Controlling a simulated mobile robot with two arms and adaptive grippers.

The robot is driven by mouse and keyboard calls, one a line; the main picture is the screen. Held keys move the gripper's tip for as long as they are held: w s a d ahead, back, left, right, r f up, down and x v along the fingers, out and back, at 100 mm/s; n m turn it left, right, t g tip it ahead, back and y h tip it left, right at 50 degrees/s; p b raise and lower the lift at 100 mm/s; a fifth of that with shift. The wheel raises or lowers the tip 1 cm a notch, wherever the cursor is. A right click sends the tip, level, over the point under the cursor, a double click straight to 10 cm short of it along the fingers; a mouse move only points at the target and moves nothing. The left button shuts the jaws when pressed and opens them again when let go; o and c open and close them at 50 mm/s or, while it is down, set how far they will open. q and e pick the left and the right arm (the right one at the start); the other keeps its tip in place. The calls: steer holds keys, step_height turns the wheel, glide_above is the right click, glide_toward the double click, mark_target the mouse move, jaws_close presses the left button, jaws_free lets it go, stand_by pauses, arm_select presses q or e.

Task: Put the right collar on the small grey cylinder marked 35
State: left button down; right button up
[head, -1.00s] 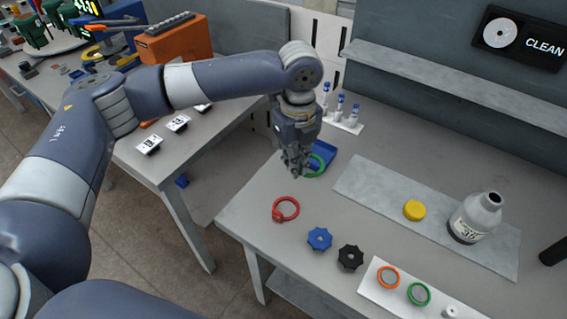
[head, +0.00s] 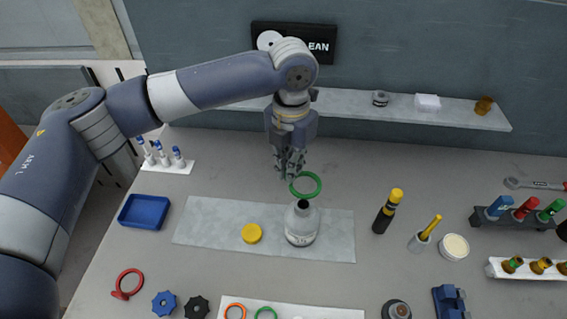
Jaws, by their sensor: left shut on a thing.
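The grey cylinder (head: 301,226) is a bottle-shaped container with a black neck and a white label. It stands upright on the grey mat (head: 205,222); its marking is too small to read now. My left gripper (head: 290,174) is shut on a green collar (head: 320,184), a thin ring held at its left side. The collar appears just above the neck in the head view, apart from it. A red collar (head: 120,294) lies at the front left of the table. An orange collar (head: 234,306) and another green collar (head: 265,311) lie on a white board. My right gripper is not in view.
A yellow cap (head: 251,233) lies on the mat left of the cylinder. A blue tray (head: 144,211) stands empty at left. A black and yellow bottle (head: 388,211) and a cup with a yellow-handled tool (head: 420,241) stand to the right. A shelf (head: 355,110) runs behind.

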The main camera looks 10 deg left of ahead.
arm_select(q)
steer(key=shift+d, duration=0.15)
steer(key=shift+s+a+f+b, duration=0.15)
steer(key=shift+a+f+b, duration=0.1)
steer(key=shift+f+b, duration=0.5)
step_height(320, 180, down, 3)
steer(key=b, duration=0.4)
steer(key=shift+d, duration=0.1)
steer(key=shift+f, duration=0.8)
steer(key=shift+p, duration=0.65)
steer(key=shift+f, duration=0.3)
